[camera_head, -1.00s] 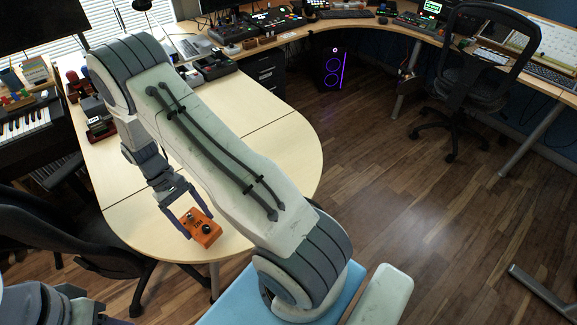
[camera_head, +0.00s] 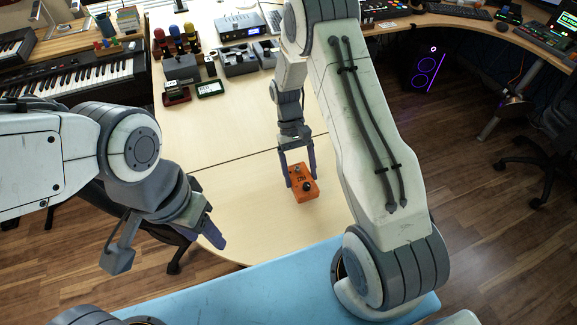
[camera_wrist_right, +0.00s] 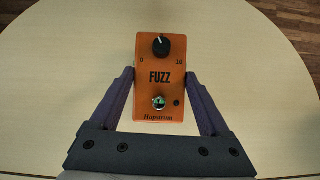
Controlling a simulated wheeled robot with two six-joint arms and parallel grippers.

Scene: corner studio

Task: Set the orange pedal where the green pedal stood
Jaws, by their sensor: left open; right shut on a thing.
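The orange pedal (camera_head: 304,183) is between the fingers of my right gripper (camera_head: 300,172), over the pale tabletop (camera_head: 245,205) in the head view. The right gripper is shut on its sides. In the right wrist view the orange pedal (camera_wrist_right: 160,85) shows its FUZZ label, a black knob and a metal footswitch, with one finger of the right gripper (camera_wrist_right: 161,100) on each side. I cannot tell whether it touches the table. My left gripper (camera_head: 168,245) is open and empty at the lower left, with its fingers wide apart. I cannot make out a green pedal in these frames.
Dark boxes and gear (camera_head: 238,62) stand at the table's far end, with red, blue and yellow items (camera_head: 173,42) beside them. A piano keyboard (camera_head: 75,82) is at the left. The table's middle is clear. A black chair stands beyond its left edge.

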